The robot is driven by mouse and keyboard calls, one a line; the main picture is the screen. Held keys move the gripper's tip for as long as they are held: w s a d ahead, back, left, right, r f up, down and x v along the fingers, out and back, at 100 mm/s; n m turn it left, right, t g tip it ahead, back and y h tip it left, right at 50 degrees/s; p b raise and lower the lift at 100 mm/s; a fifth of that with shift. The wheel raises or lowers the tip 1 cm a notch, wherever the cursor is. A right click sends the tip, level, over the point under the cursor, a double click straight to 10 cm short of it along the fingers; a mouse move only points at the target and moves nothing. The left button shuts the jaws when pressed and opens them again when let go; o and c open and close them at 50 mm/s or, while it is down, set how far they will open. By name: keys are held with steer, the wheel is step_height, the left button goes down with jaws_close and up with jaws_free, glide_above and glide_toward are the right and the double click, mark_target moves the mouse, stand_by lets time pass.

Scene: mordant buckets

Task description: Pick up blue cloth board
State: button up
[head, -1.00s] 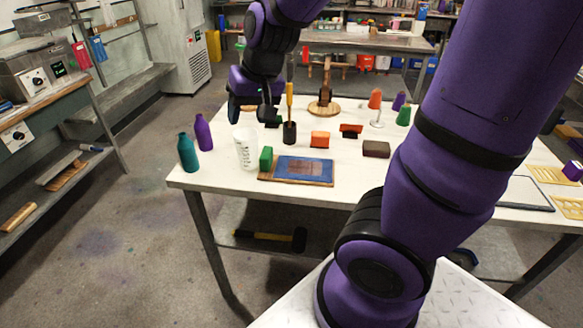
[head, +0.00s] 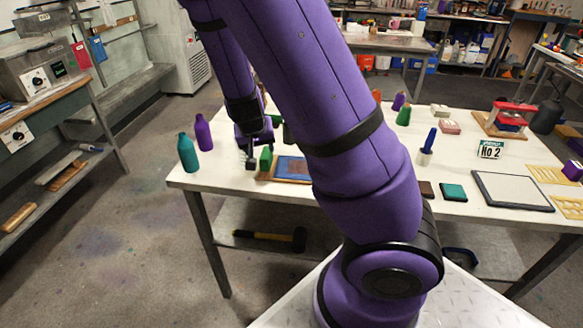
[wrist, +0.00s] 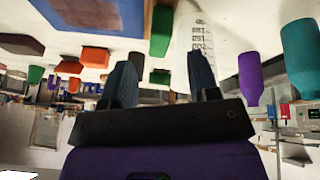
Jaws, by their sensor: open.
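The blue cloth board (head: 293,167) lies flat on the white table near its front edge. It has a blue face with a brownish patch and a wooden rim; my arm hides its right end. It also shows at the top left of the wrist view (wrist: 127,17). A green block (head: 266,158) stands at the board's left end; I cannot tell whether it touches the board. My gripper (head: 250,158) is just left of the green block, open and empty. In the wrist view my gripper (wrist: 162,78) has its fingers wide apart, with the green block (wrist: 161,32) beyond them.
A white marked cup (wrist: 202,38) stands close by the fingers. Teal (head: 187,153) and purple (head: 203,132) bottles stand at the table's left edge. Orange (wrist: 94,57) and brown (wrist: 21,44) blocks lie beyond the board. A framed pad (head: 512,191) lies at the right.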

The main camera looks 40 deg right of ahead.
mark_target(264, 159)
steer(key=shift+x, duration=2.75)
steer(key=shift+d+x, duration=0.2)
steer(key=shift+x, duration=1.8)
steer(key=shift+w+d+f, duration=0.15)
steer(key=shift+w+f, duration=0.25)
steer(key=shift+f, duration=0.05)
steer(key=c, duration=0.9)
